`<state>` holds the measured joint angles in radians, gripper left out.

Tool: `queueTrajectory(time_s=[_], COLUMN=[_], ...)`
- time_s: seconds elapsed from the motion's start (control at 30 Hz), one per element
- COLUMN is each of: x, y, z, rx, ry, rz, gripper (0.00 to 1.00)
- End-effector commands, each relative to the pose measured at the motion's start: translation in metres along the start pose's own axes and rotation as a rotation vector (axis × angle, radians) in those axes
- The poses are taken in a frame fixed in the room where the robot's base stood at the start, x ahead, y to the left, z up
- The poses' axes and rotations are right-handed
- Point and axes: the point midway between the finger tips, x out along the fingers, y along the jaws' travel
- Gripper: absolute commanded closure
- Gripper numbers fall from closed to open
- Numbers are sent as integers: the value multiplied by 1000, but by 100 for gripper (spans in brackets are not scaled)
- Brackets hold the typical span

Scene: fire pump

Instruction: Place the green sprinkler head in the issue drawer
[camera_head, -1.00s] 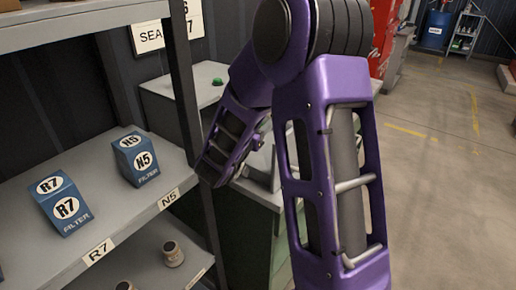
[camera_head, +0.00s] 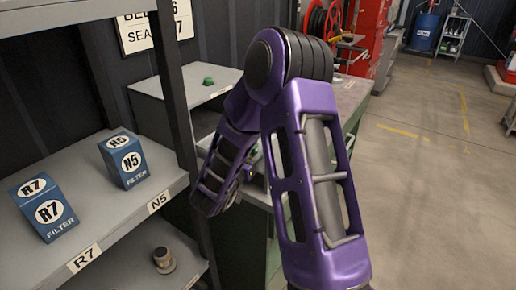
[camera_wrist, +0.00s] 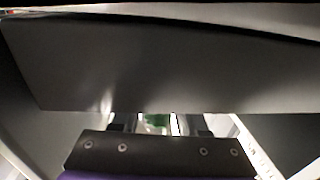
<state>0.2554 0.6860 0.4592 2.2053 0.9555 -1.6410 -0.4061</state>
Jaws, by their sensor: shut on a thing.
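In the wrist view my gripper (camera_wrist: 158,128) is at the bottom, its fingers close around a small green piece (camera_wrist: 154,121), which looks like the green sprinkler head. Only a little of the piece shows, so its tilt cannot be told. A wide dark grey panel (camera_wrist: 160,65) with light edges fills the view beyond the fingers. I cannot tell for sure whether it belongs to the issue drawer. In the head view my purple arm bends down over the grey bench unit, and my fingers are hidden behind it.
A metal shelf (camera_head: 105,215) at left holds blue filter boxes R7 (camera_head: 44,207) and N5 (camera_head: 123,160). A small green item (camera_head: 208,81) sits on a grey cabinet (camera_head: 170,90) behind. A red cabinet (camera_head: 372,40) stands at the back. The floor at right is free.

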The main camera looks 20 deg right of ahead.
Motion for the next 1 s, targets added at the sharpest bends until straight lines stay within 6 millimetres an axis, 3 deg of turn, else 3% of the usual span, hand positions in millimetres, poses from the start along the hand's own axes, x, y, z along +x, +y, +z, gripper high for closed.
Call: queueTrajectory(time_s=[0.6, 0.63, 0.7, 0.8, 1.0], x=[0, 0, 0, 0, 0], y=[0, 0, 0, 0, 0], z=[11, 11, 11, 11, 12], rx=[0, -1, -1, -1, -1], ry=[0, -1, -1, -1, 0], rz=[-1, -1, -1, -1, -1], gripper=[100, 53, 41, 27, 27])
